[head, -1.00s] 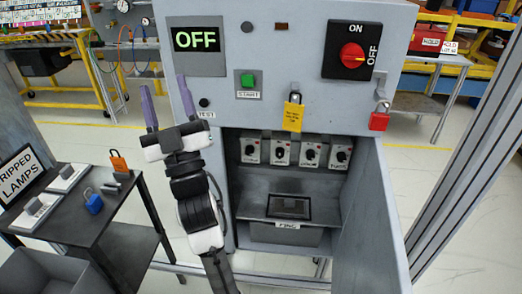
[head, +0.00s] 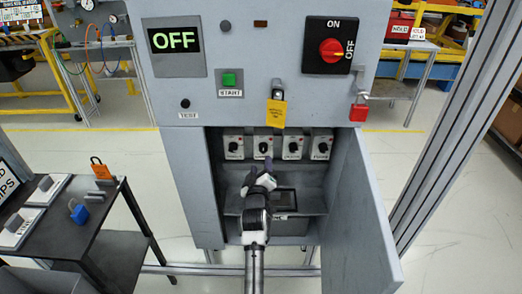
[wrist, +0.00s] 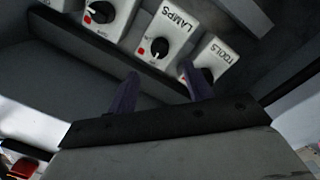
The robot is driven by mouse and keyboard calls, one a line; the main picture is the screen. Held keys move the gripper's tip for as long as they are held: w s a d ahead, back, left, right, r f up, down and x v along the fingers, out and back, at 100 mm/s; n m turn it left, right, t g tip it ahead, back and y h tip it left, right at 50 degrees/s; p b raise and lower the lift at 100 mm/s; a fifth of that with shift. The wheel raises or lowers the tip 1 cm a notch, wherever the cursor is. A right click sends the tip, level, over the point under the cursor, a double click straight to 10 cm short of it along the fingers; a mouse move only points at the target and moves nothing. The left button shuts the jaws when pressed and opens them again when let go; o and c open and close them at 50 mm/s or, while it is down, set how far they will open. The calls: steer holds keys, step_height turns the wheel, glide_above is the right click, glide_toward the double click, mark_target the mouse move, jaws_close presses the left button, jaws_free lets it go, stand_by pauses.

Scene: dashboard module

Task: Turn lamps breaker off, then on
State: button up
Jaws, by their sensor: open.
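The lamps breaker (wrist: 160,38) is a pale box with a black round knob and a small red mark, near the top centre of the wrist view. The tools breaker (wrist: 212,62) is beside it on the right. My gripper (wrist: 163,86) is open and empty, its purple fingers apart below these two breakers in that view. The right finger overlaps the tools knob; contact cannot be told. In the head view my gripper (head: 260,168) is inside the cabinet, in front of the breaker row (head: 292,146). The labels there are too small to read.
The display (head: 175,40) reads OFF, and the red rotary switch (head: 331,47) is above the cabinet opening. The cabinet door (head: 355,220) stands open at right. A yellow tag (head: 276,113) hangs above the opening. A dark side table (head: 85,235) stands at left.

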mark_target(263, 150)
steer(key=w, duration=0.2)
steer(key=w+p, duration=0.1)
steer(key=w, duration=0.5)
steer(key=shift+d, duration=0.25)
steer(key=shift+c, duration=0.3)
steer(key=shift+s, duration=0.1)
steer(key=c, duration=0.9)
